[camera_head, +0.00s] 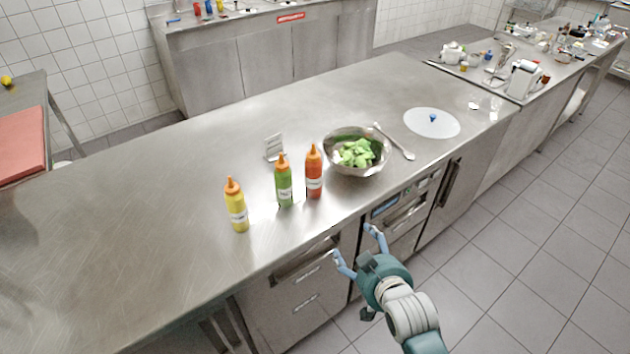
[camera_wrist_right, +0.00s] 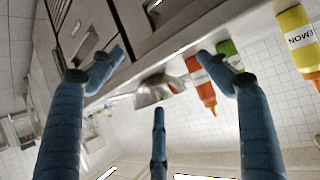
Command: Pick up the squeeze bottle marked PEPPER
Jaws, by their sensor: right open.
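Three squeeze bottles with orange caps stand upright on the steel counter (camera_head: 180,190): a red one (camera_head: 314,177), a green one (camera_head: 284,188) and a yellow one (camera_head: 237,211). In the right wrist view the yellow bottle (camera_wrist_right: 298,38) reads "EMON"; the red bottle (camera_wrist_right: 201,85) and the green bottle (camera_wrist_right: 228,50) are partly behind a finger. I cannot read PEPPER on any label. My right gripper (camera_head: 356,247) is open and empty in front of the counter's front edge, below and to the right of the red bottle, touching none. My left gripper is not in view.
A steel bowl of green leaves (camera_head: 345,168) stands just right of the red bottle, with a spoon (camera_head: 396,143) and a round lid (camera_head: 430,123) beyond. A small metal holder (camera_head: 273,147) is behind the green bottle. The counter left of the yellow bottle is clear.

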